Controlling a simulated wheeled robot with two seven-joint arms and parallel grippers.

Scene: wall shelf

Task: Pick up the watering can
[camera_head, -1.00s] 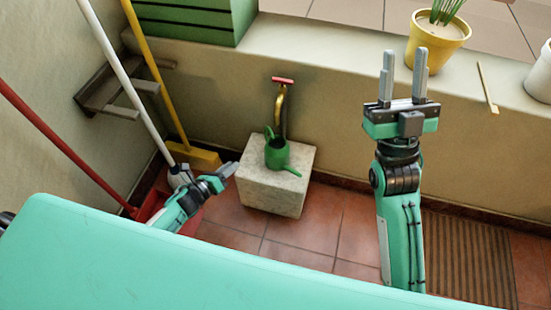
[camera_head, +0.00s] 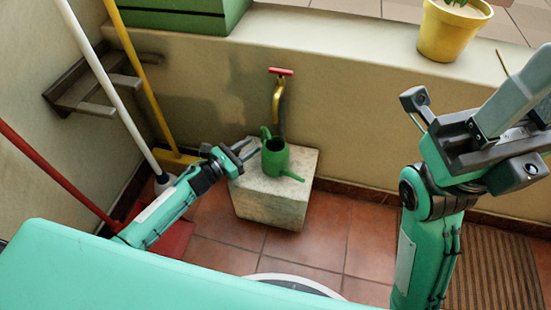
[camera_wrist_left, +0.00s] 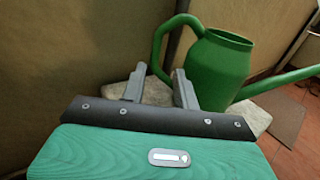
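The green watering can (camera_head: 275,158) stands upright on a pale stone block (camera_head: 268,205) below a brass tap. Its spout points right and its handle is on the left. My left gripper (camera_head: 246,152) is open and empty, just left of the can, with its fingers towards the handle. In the left wrist view, the can (camera_wrist_left: 218,68) is ahead and to the right, and the handle rises just beyond the open fingers (camera_wrist_left: 160,85). My right gripper (camera_head: 535,100) is raised at the right, away from the can; its fingers are partly cut off by the frame edge.
The brass tap (camera_head: 279,100) with a red handle is on the wall directly above the can. Broom poles and a small wooden shelf (camera_head: 95,85) are at the left. A yellow pot (camera_head: 452,32) stands on the ledge. The tiled floor (camera_head: 335,235) is open right of the block.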

